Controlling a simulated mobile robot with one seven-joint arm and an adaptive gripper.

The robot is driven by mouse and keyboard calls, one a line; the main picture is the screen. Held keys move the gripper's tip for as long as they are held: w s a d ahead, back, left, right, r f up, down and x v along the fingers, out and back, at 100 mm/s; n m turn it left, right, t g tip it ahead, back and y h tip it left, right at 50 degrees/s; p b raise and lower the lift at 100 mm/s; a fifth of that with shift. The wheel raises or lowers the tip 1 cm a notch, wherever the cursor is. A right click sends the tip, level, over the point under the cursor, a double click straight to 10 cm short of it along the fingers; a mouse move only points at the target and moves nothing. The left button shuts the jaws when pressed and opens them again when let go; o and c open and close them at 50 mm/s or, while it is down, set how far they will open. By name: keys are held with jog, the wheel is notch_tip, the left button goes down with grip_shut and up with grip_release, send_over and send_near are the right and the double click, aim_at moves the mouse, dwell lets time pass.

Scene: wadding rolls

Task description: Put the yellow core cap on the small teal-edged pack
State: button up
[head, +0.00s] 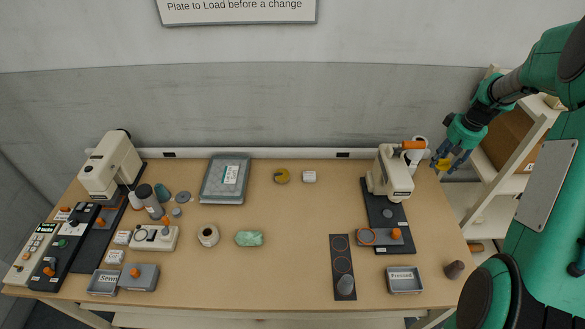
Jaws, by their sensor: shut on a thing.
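My gripper (446,166) is at the right, above and beyond the table's right edge, beside the right-hand cream machine. Its bluish fingers are shut on a small yellow piece, the yellow core cap (441,164), partly hidden by the fingers. A small pale green-teal pack (249,239) lies flat on the middle of the table, well to the left of my gripper. Its edge colour is too small to tell clearly. Nothing is seen on top of it.
The right-hand cream machine (392,172) with an orange handle stands between my gripper and the table's middle. Shelves (492,205) stand at right.

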jog(key=w+a+r+n, duration=0.1)
jog(key=w+a+r, duration=0.75)
jog(key=r, duration=0.25)
jog(key=a+f+n, duration=0.2)
jog(key=a+f, duration=0.3)
jog(key=a, duration=0.7)
jog(key=w+a+f+n+p, duration=0.15)
jog(key=a+f, duration=0.35)
jog(key=a, duration=0.7)
jog(key=a+f+n+b, duration=0.1)
jog(key=a+f+n, duration=0.3)
jog(key=a, duration=0.8)
jog(key=s+a+f+n, duration=0.1)
jog(key=s+a+f, duration=0.3)
jog(key=a, duration=0.4)
jog(key=s+a+f+n+p, duration=0.1)
jog(key=s+a+f, duration=0.2)
jog(key=a, duration=0.5)
jog(key=s+a+f+n+g+y, duration=0.1)
jog(key=s+a+f, duration=0.3)
jog(key=a, duration=0.4)
jog(key=shift+s+a+f, duration=0.3)
jog(key=shift+s+f, duration=0.05)
jog(key=shift+s, duration=0.4)
send_over(232, 181)
jog(key=shift+w+f+b, duration=0.1)
jog(key=shift+f+b, duration=0.35)
jog(key=shift+f, duration=0.3)
